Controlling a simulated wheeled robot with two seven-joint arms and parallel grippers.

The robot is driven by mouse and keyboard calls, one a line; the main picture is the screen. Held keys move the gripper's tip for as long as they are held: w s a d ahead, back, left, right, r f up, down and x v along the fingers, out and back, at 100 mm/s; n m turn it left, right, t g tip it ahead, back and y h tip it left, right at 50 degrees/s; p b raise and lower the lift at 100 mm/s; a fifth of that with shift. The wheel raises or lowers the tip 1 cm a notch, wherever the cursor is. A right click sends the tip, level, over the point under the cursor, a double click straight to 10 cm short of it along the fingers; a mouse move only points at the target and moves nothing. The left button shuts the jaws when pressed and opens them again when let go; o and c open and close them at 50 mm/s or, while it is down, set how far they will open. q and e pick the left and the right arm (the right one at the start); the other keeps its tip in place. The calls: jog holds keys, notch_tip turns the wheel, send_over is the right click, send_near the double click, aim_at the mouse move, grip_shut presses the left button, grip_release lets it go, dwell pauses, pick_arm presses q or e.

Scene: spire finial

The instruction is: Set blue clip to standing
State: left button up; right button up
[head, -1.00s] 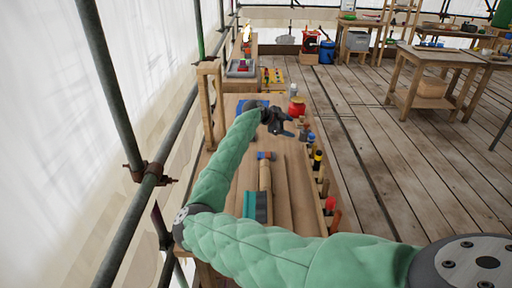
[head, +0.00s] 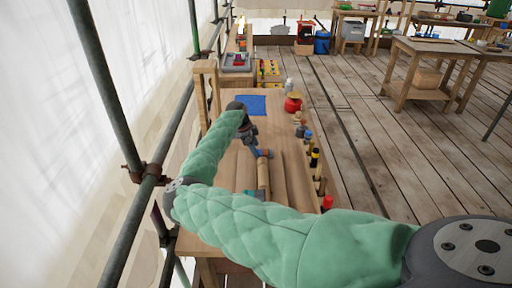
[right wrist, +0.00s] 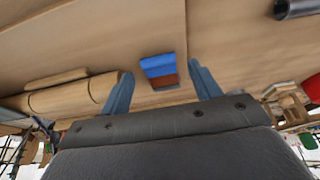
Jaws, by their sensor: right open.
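The blue clip, a small blue block with a red-brown part, lies on the wooden workbench (head: 232,172) in the head view (head: 264,153). In the right wrist view the blue clip (right wrist: 158,66) shows between and beyond the two blue-grey fingers. My right gripper (head: 254,146) is right beside the clip in the head view. In the right wrist view the right gripper (right wrist: 163,86) is open, with nothing held; I cannot tell its exact height above the bench. My left gripper is not in view.
A blue mat (head: 252,105) lies farther up the bench. A wooden roll (head: 263,175) lies just nearer than the clip. Several tools line the right edge, with a red pot (head: 293,103) beyond. A wooden frame (head: 204,90) and scaffold poles stand at left.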

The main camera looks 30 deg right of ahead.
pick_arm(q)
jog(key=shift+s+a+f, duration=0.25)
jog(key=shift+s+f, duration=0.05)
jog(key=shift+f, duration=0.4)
pick_arm(e)
jog(key=shift+x, duration=0.85)
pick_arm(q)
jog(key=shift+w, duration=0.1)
pick_arm(e)
jog(key=c, duration=1)
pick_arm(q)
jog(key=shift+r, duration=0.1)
pick_arm(e)
jog(key=shift+r, duration=0.1)
